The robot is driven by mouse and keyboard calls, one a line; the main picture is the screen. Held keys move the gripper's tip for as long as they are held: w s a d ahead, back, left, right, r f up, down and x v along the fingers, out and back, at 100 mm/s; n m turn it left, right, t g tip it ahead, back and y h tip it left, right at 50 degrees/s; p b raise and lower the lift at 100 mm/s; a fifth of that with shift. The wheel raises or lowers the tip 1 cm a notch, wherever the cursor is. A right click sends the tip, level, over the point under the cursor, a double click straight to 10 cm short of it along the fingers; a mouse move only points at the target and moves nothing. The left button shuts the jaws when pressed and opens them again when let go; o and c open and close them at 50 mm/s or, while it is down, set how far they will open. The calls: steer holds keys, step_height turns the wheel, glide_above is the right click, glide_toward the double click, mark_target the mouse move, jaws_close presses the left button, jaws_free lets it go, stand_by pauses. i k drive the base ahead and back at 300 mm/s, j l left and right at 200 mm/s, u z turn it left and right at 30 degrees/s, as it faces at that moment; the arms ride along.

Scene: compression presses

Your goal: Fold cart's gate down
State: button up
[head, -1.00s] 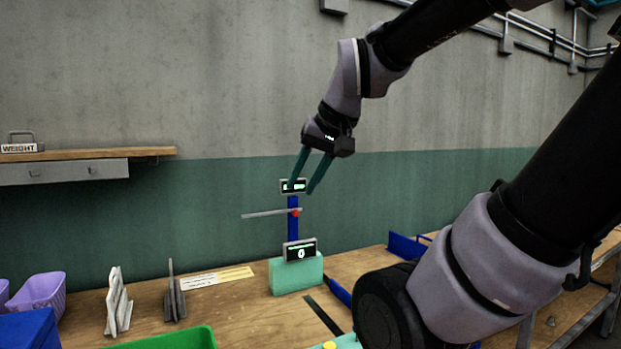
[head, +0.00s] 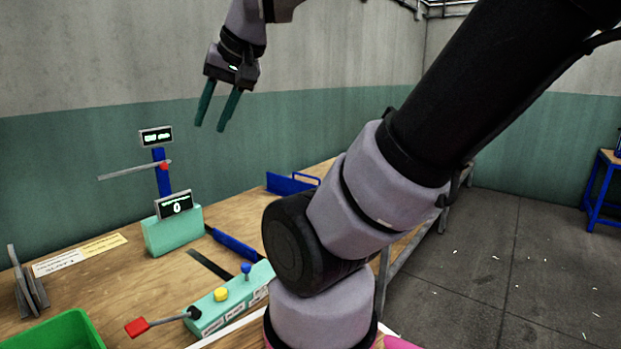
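My gripper (head: 211,125) hangs in the air above the bench, pointing down. Its two teal fingers are apart with nothing between them. It is up and right of the blue post with the grey arm. A low blue piece with an upright plate and a thin blue loop (head: 291,183) stands at the bench's far right side, partly hidden behind my arm. It may be the cart, but I cannot tell for certain. No gate can be clearly made out.
A teal press (head: 173,231) with displays stands on the wooden bench (head: 115,290). In front are a control box (head: 234,299) with yellow and blue knobs and a red-handled lever (head: 138,327). A green bin (head: 60,332) is lower left. Open floor (head: 500,270) lies right.

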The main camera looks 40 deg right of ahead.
mark_target(276, 182)
steer(key=z, duration=1.1)
steer(key=l, duration=0.45)
steer(key=i+l+u, duration=0.2)
steer(key=l, duration=0.55)
steer(key=l+u, duration=0.2)
steer(key=l, duration=0.5)
steer(key=i+l+u, duration=0.15)
steer(key=i, duration=0.2)
steer(key=i+l+u, duration=0.15)
steer(key=i+l, duration=0.2)
steer(key=i+j, duration=0.1)
steer(key=i, duration=0.25)
steer(key=u, duration=0.05)
